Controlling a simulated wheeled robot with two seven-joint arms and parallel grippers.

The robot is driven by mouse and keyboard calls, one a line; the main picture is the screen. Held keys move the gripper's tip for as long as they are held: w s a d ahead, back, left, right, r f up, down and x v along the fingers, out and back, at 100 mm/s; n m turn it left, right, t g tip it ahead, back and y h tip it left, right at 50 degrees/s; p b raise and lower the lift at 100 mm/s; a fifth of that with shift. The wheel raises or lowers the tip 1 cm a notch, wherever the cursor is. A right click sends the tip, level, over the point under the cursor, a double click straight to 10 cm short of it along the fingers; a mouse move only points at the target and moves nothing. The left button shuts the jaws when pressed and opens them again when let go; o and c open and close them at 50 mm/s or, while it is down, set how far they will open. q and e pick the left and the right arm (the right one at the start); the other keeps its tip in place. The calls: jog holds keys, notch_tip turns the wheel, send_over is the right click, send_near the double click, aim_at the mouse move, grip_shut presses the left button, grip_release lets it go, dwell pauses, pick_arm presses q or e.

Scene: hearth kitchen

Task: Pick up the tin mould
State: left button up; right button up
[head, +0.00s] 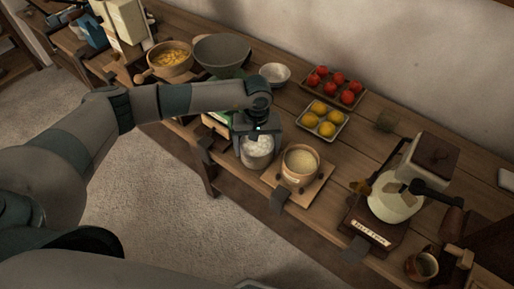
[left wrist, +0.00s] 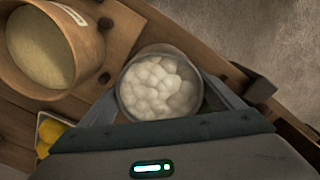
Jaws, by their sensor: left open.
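My left gripper (head: 257,134) is open and points down over a round, greyish see-through container (head: 257,152) full of white lumps, near the table's front edge. In the left wrist view the container (left wrist: 125,83) lies between the two fingers of my left gripper (left wrist: 160,92), with its mouth facing the camera. I cannot tell whether the fingers touch it. Nothing in view can be named as the tin mould with certainty; this container is the thing at my gripper.
A wooden tub of pale grain (head: 300,160) stands close to the right on a board. Trays of yellow fruit (head: 322,121) and red fruit (head: 334,87), a small white bowl (head: 274,74) and a big grey bowl (head: 221,52) stand behind. A grinder (head: 397,195) stands farther right.

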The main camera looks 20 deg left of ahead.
pick_arm(q)
jog(key=shift+f, duration=0.1)
jog(key=shift+c, duration=0.6)
jog(key=shift+w, duration=0.1)
jog(key=c, duration=1.1)
jog(key=shift+r, duration=0.2)
